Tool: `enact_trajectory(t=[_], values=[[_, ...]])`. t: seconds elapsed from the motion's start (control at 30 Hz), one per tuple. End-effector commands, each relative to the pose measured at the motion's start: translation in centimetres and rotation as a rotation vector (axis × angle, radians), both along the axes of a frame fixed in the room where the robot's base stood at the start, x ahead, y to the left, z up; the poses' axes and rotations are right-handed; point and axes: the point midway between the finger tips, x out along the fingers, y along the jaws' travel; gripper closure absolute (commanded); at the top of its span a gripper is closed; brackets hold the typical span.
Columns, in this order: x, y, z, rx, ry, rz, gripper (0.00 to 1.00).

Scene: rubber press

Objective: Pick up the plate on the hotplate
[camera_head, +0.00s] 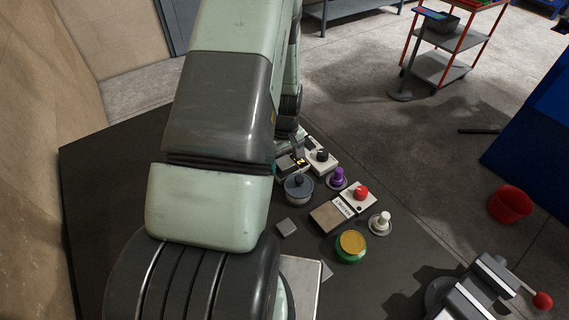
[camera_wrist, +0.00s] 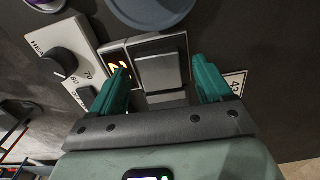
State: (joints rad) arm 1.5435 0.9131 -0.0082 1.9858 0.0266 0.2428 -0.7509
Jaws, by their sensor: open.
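In the wrist view, a square grey metal plate (camera_wrist: 161,72) lies on the hotplate (camera_wrist: 143,46), a flat unit whose pale rim shows around it. My gripper (camera_wrist: 161,66) is open, with one teal finger on the left side of the plate and the other on the right. I cannot tell whether either finger touches it. In the head view, the hotplate (camera_head: 287,172) shows only partly beside my arm, which hides most of my gripper.
A heater control box (camera_wrist: 66,60) with a black knob and lit orange display adjoins the hotplate.

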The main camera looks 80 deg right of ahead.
Motion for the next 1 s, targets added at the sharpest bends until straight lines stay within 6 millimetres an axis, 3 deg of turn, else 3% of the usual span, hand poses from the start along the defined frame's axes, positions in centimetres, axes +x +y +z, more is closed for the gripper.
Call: enact_trajectory(t=[0.2, 0.67, 0.87, 1.0], values=[[0.0, 0.0, 0.0, 0.000, 0.000, 0.000, 0.24], [0.0, 0.0, 0.0, 0.000, 0.000, 0.000, 0.94], [0.0, 0.0, 0.1, -0.001, 0.000, 0.000, 0.94], [0.0, -0.1, 1.2, -0.004, -0.001, 0.000, 0.94]])
